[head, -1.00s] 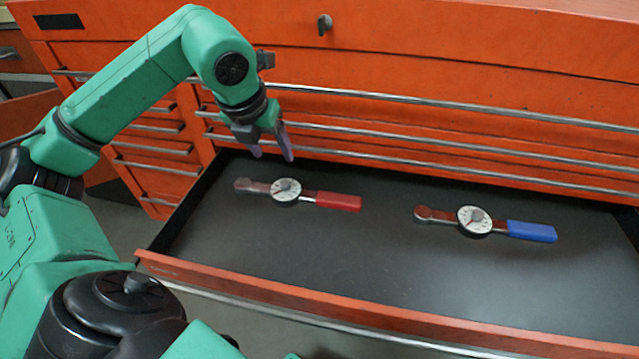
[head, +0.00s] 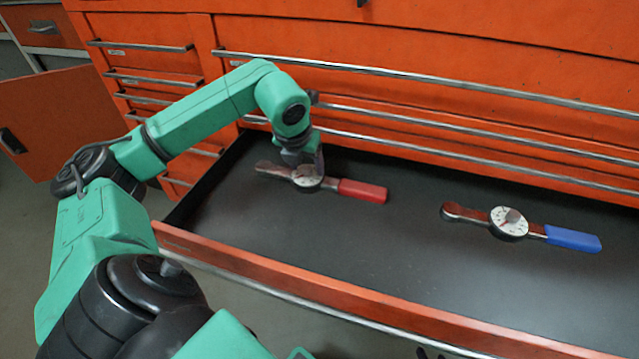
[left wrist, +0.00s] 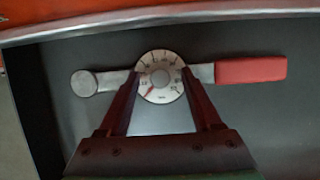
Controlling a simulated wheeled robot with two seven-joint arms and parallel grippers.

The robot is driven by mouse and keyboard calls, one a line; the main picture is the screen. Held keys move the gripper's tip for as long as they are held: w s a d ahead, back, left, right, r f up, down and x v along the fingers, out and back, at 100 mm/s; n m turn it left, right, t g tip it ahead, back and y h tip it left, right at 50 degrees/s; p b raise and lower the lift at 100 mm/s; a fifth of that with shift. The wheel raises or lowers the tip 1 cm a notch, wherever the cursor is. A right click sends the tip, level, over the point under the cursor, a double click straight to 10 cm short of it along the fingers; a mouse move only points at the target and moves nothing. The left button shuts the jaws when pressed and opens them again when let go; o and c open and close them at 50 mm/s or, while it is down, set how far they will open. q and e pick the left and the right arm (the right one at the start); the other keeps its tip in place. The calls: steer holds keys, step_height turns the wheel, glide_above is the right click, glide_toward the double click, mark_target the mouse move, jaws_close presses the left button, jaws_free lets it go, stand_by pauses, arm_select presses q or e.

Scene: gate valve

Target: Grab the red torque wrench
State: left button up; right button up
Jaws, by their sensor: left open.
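The red torque wrench (head: 361,190) lies in the open drawer, with its red handle to the right and a round white dial in its middle. In the left wrist view, its red handle (left wrist: 251,70) is at the right and its dial (left wrist: 160,77) is between my finger ends. My left gripper (head: 307,172) is over the dial in the head view. In the left wrist view, the left gripper (left wrist: 160,92) is open, one finger on each side of the dial. I cannot tell whether the fingers touch the wrench.
A blue-handled torque wrench (head: 508,224) lies to the right in the same drawer (head: 400,255). The drawer's orange front edge (head: 330,289) runs along the near side. The orange cabinet (head: 440,40) with metal handle bars rises behind. Bare drawer floor lies between the wrenches.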

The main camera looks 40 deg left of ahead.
arm_select(q)
steer(key=shift+r, duration=0.1)
steer(key=c, duration=1)
jaws_close()
steer(key=shift+r, duration=0.1)
